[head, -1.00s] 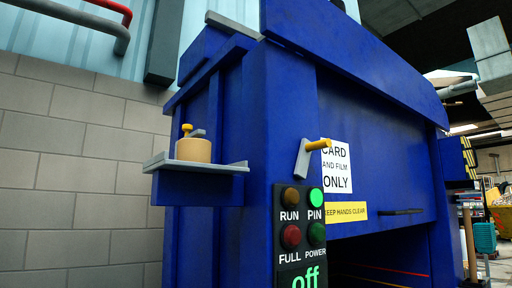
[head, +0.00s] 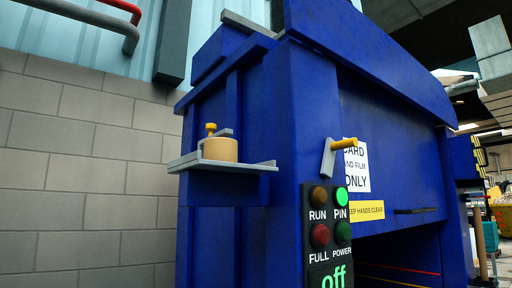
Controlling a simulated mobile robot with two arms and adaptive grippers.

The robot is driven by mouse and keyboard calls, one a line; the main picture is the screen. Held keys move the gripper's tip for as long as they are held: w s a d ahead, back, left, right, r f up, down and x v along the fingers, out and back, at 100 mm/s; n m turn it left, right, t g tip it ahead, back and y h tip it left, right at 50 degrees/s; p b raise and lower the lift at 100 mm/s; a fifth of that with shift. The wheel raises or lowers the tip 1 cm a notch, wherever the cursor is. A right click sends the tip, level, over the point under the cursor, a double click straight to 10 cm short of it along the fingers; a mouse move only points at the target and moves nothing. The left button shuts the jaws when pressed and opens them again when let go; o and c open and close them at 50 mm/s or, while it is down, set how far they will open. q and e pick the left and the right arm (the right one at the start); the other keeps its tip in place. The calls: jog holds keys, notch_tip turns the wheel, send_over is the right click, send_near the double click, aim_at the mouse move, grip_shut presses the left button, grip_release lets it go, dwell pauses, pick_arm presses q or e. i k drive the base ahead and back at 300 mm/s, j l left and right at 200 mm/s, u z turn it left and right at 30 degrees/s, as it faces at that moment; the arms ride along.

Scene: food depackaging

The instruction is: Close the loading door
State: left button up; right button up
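The blue machine (head: 305,110) fills the middle and right of the head view. Its front door panel (head: 400,155) carries a white sign reading AND FILM ONLY (head: 357,167), a yellow KEEP HANDS CLEAR label (head: 367,210) and a dark bar handle (head: 415,211). Below the panel is a dark opening (head: 400,262) with red and yellow lines inside. A grey lever with a yellow knob (head: 330,157) sits on the front, left of the sign. The control panel (head: 327,240) has a green PIN light and a display reading off. Neither gripper is in view.
A grey shelf (head: 222,165) juts from the machine's left side and bears a tan cylinder with a yellow knob (head: 220,149). A block wall (head: 85,170) is at left. A broom and a teal bristle head (head: 490,236) stand at far right.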

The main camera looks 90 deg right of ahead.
aim_at(395, 174)
jog(key=i+z, duration=0.1)
jog(key=z, duration=0.4)
jog(key=i+z, duration=0.15)
jog(key=z, duration=2.1)
